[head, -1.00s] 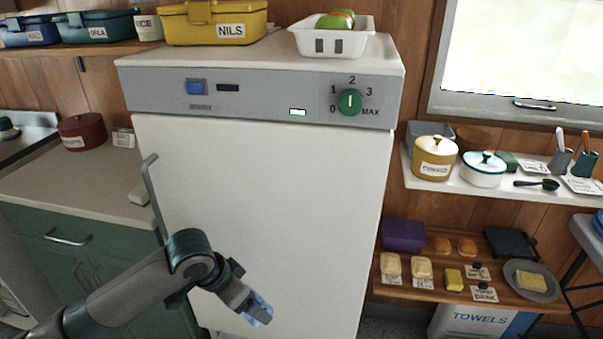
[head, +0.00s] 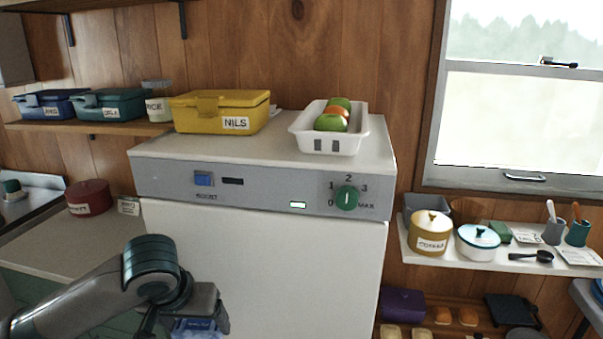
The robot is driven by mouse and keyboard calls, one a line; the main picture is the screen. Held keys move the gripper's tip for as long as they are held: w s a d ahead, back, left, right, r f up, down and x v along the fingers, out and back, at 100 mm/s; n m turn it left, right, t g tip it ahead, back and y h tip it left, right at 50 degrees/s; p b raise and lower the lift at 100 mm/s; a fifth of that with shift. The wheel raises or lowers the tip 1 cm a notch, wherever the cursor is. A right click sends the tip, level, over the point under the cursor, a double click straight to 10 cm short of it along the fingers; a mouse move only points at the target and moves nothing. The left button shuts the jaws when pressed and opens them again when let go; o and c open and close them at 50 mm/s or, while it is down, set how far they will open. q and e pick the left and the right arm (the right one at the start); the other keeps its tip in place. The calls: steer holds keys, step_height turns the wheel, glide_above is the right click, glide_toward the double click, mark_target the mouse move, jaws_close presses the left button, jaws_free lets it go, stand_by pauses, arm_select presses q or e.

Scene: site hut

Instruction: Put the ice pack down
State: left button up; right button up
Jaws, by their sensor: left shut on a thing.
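My left gripper (head: 198,318) is at the bottom of the head view, in front of the white fridge door. It is shut on the ice pack (head: 197,329), a blue, partly clear pack of which only the upper part shows; the picture's lower edge cuts off the rest. The pack is held below the fridge's control panel. The fridge (head: 290,270) has a closed door, a blue button and a green dial on its grey panel. My right gripper is not in view.
On the fridge top stand a yellow box labelled NILS (head: 220,112) and a white tray of fruit (head: 360,136). Bare top shows between and before them. A counter (head: 75,225) lies left. A shelf with pots (head: 476,240) is right.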

arm_select(q)
steer(key=shift+f, duration=0.1)
steer(key=s+f, duration=0.3)
steer(key=f, duration=1)
steer(key=shift+s+f, duration=0.35)
